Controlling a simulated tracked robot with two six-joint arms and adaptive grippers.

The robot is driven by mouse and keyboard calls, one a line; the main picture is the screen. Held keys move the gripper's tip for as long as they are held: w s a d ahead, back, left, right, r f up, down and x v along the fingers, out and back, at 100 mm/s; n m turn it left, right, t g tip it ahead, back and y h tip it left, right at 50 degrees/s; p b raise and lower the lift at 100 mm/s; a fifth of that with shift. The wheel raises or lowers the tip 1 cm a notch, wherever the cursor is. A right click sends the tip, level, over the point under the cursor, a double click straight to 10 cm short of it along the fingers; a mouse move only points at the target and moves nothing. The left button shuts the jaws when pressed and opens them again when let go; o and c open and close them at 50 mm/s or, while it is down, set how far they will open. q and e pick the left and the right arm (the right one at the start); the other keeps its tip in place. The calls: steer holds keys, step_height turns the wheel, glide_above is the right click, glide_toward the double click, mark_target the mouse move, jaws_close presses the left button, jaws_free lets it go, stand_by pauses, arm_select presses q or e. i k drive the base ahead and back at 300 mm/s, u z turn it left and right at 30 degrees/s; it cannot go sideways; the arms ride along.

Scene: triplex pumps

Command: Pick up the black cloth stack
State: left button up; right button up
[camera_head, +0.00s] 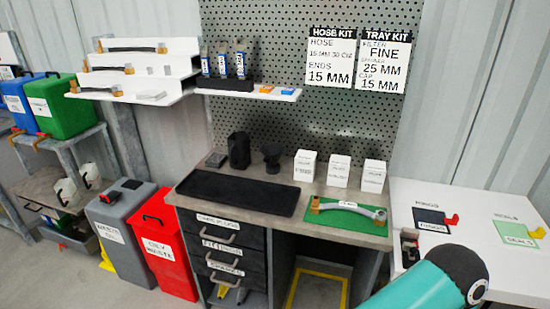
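I cannot tell for sure which thing is the black cloth stack. A small flat dark square (216,159) lies at the back left of the workbench, behind a black tray (238,194); it may be the stack, but it is too small to tell. Neither gripper shows. A teal arm link of mine with a dark rounded joint reaches in at the lower right, and its gripper is out of sight.
Two black upright objects (239,151) (271,158) stand behind the tray. Several white boxes (338,171) stand to their right, behind a green mat (335,226) bearing a hose (347,207). A white table (470,210) is at right. Grey (122,232) and red (165,245) bins stand left.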

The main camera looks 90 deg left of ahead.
mark_target(215, 160)
steer(key=u, duration=0.05)
steer(key=k, duration=1.55)
steer(key=z, duration=0.4)
steer(key=i, duration=0.1)
steer(key=u, duration=2.2)
steer(key=i, duration=0.85)
steer(key=z, duration=0.05)
